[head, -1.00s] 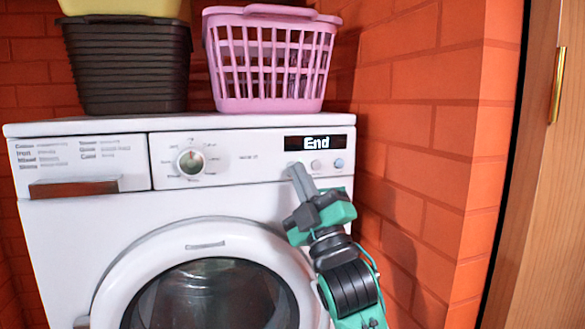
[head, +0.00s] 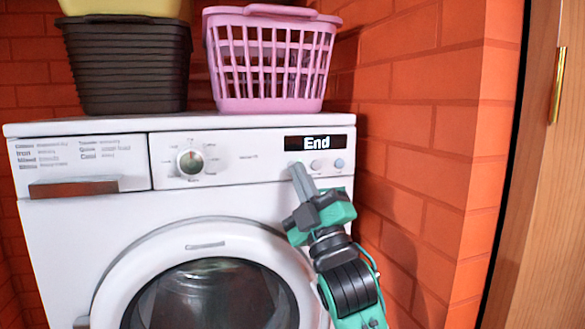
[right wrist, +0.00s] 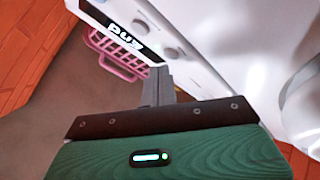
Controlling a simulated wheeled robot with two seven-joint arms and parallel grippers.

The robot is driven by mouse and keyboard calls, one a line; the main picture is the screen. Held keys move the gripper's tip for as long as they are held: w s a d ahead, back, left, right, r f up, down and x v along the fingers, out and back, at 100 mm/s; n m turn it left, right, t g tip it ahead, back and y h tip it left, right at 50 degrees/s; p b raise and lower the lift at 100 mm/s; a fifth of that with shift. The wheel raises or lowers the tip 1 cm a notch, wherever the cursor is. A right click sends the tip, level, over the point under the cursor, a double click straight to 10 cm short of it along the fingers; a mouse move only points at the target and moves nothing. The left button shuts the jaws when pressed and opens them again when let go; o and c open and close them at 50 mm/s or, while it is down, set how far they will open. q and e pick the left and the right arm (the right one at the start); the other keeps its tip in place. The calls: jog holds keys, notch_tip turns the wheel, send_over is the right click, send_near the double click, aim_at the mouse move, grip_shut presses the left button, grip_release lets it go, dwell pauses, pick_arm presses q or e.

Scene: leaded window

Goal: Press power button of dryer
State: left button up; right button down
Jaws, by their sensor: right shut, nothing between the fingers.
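The white dryer (head: 215,205) faces me, with a round dial (head: 190,162) on its panel. Its display (head: 320,142) at the upper right reads "End". Below the display are small round buttons; the middle one (head: 316,165) and the right one (head: 339,163) show. My right gripper (head: 297,171) is shut and empty, its fingertips at the left end of this button row and covering most of that spot. In the right wrist view the fingers (right wrist: 158,82) point at the panel beside the display (right wrist: 137,38). I cannot tell whether they touch. My left gripper is not in view.
A pink basket (head: 268,105) and a dark basket (head: 128,95) stand on the dryer. An orange brick wall (head: 420,130) is close on the right, with a wooden door (head: 553,190) beyond. The dryer's round door (head: 205,235) is below the panel.

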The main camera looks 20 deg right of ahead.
jog(key=shift+w, duration=0.1)
jog(key=shift+w, duration=0.35)
jog(key=shift+w, duration=0.1)
dwell(0.4)
jog(key=shift+s, duration=0.6)
jog(key=s, duration=0.6)
jog(key=shift+p, duration=0.45)
jog(key=shift+d, duration=0.1)
